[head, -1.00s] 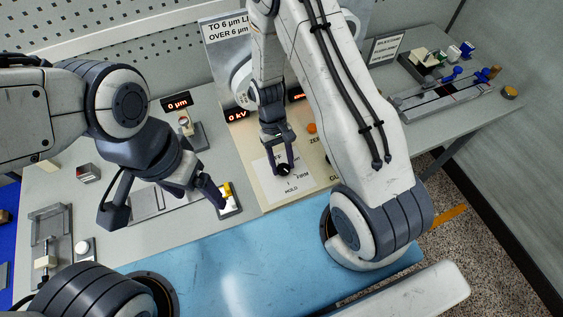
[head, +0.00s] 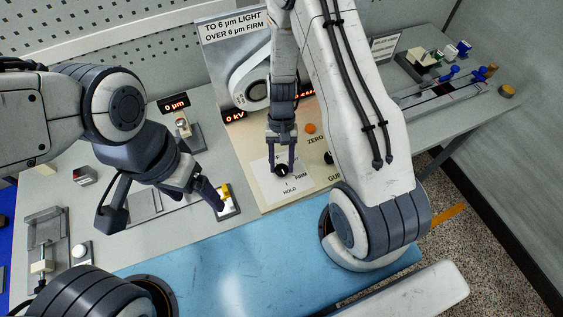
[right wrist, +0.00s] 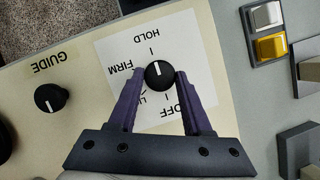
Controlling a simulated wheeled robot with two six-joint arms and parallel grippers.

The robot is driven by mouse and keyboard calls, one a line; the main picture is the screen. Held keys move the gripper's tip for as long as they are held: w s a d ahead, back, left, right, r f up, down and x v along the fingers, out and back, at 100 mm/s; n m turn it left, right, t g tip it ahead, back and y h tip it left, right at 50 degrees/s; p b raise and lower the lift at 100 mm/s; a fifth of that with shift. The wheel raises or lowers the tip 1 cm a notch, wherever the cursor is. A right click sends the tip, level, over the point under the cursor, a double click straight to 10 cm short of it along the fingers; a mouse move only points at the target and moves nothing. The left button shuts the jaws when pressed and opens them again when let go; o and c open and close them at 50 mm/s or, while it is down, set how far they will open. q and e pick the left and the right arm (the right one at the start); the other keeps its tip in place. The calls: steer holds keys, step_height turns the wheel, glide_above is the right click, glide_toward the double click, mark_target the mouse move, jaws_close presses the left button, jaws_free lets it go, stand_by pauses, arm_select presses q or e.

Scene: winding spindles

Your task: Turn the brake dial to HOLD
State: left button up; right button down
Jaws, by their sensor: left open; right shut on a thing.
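The brake dial (head: 282,170) is a black knob on a white label plate on the cream panel. In the right wrist view the dial (right wrist: 159,82) has a white mark pointing up, toward the HOLD word (right wrist: 146,36). FIRM is at its left, OFF at its lower right; a finger partly hides the LIGHT word. My right gripper (head: 283,165) is shut on the dial, one finger on each side, as the right wrist view (right wrist: 161,74) also shows. My left gripper (head: 163,205) is open and empty over the left of the bench.
The guide knob (right wrist: 51,99) is beside the label plate. An orange button (head: 310,128) is on the panel behind my gripper. A yellow and white switch block (head: 229,208) lies close to my left gripper. The blue strip (head: 235,270) in front is clear.

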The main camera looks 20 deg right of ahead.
steer(key=shift+c, duration=1.8)
jaws_free()
steer(key=shift+r, duration=0.1)
steer(key=b+v, duration=0.2)
steer(key=v, duration=0.8)
steer(key=shift+r, duration=0.2)
steer(key=shift+w, duration=0.1)
